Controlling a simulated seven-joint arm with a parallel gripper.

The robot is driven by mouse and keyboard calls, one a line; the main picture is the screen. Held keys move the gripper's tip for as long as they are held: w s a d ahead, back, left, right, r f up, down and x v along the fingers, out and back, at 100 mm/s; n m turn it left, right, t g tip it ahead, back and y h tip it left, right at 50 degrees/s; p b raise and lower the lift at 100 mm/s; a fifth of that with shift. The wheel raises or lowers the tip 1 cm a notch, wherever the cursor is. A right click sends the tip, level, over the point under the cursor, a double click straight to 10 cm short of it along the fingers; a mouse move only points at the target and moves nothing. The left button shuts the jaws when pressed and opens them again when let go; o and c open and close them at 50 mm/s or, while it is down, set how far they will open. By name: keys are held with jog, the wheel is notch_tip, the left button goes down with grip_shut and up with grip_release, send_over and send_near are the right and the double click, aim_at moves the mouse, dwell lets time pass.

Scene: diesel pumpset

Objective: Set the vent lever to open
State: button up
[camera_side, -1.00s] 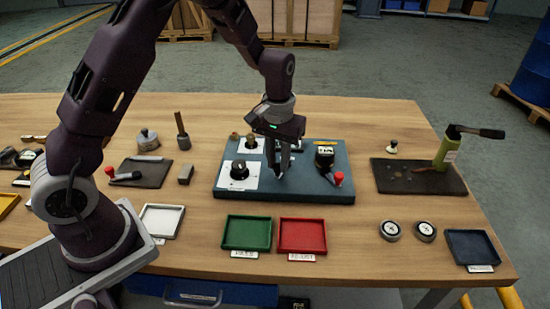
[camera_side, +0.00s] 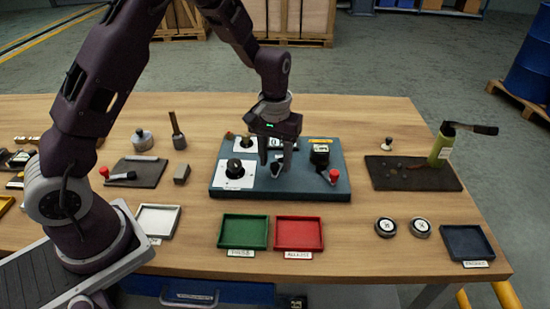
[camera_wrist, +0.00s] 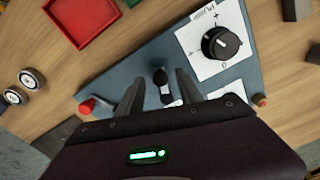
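A blue-grey panel (camera_side: 335,190) lies mid-table. A small black lever (camera_side: 276,171) stands on it, partly hidden by my gripper (camera_side: 275,162) in the side view. In the wrist view the black lever (camera_wrist: 160,77) shows between the two fingers, beside a white plate, with a gap on each side. My gripper (camera_wrist: 159,90) is open and points down over the panel. A black unit (camera_side: 320,155) with a red-knobbed arm (camera_side: 334,174) sits on the panel's right. I cannot read which control is marked vent.
Green (camera_side: 243,232) and red (camera_side: 298,234) trays lie in front.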

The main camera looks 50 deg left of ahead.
aim_at(275, 164)
notch_tip(275, 164, up, 7)
jog(key=shift+r, duration=0.1)
dwell(0.3)
jog(key=s+d+r+m+t, duration=0.1)
jog(key=s+r+t, duration=0.1)
jog(key=s+r, duration=0.6)
jog(key=s+r+m+t, duration=0.1)
jog(key=s+r+m, duration=0.1)
jog(key=s, duration=0.6)
jog(key=s+d+r+m+t, duration=0.1)
jog(key=s+r+m+t, duration=0.1)
jog(key=s, duration=0.7)
jog(key=shift+s+d+r+t, duration=0.2)
jog(key=shift+s+r+t, duration=0.1)
jog(key=shift+r, duration=0.45)
